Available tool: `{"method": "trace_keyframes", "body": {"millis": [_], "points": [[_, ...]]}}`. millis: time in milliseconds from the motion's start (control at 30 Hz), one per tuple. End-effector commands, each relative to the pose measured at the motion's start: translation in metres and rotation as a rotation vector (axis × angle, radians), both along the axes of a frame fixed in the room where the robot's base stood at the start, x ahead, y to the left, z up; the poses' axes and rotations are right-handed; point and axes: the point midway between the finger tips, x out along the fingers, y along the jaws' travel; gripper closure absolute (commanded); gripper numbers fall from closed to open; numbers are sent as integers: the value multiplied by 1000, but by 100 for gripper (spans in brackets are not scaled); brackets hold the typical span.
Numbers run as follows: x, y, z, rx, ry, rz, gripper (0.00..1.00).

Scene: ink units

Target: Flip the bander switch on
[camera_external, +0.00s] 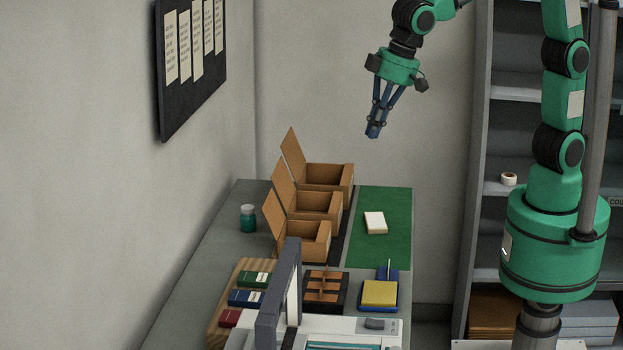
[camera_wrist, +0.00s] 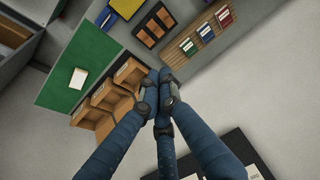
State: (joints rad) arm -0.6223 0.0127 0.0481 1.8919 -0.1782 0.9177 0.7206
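A white and grey machine with a tall dark grey arch (camera_external: 281,295), which looks like the bander, stands at the near end of the bench, cut off by the bottom edge of the external view. A small grey raised part (camera_external: 378,324) sits on its white top; I cannot tell whether it is the switch or how it is set. My gripper (camera_external: 373,132) hangs high above the bench's far right side, well away from the machine. Its blue fingers meet at the tips in the wrist view (camera_wrist: 160,76), with nothing visible between them. The machine is not clearly visible there.
Three open cardboard boxes (camera_external: 319,206) stand along the bench beside a green mat (camera_external: 398,222) bearing a white block (camera_external: 375,222). Shelves (camera_external: 508,136) stand right.

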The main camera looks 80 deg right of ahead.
Motion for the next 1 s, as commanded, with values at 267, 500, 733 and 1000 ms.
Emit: {"method": "trace_keyframes", "body": {"millis": [267,500,733,1000], "points": [[8,83,-12,-10,18,4,100],[5,155,-30,-19,26,5,100],[-6,224,-50,-28,31,5,100],[-32,303,-82,-40,33,7,100]]}}
